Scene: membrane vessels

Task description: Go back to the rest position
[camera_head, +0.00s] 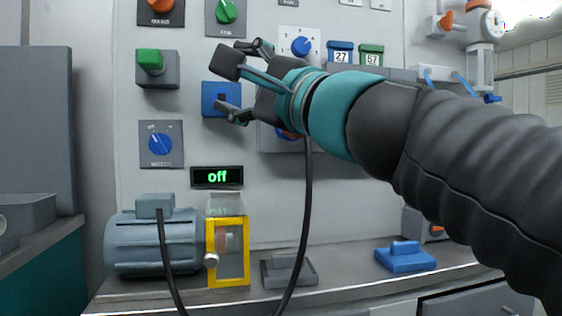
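My gripper (232,88) is at the upper middle of the view, at the end of my dark arm with teal bands, which comes in from the right. Its dark fingers are spread apart, with nothing seen between them. It points left in front of the grey wall panel (268,215). A blue square fixture (209,98) on the panel lies behind the fingers and is partly hidden. I cannot tell whether the gripper touches it.
A grey-blue motor (140,245) and a yellow-framed guard (228,282) stand on the grey bench (345,288) at the left. A blue block (405,260) sits at the right. Dark cables hang in front. The panel carries several knobs and a display (217,177) reading "off".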

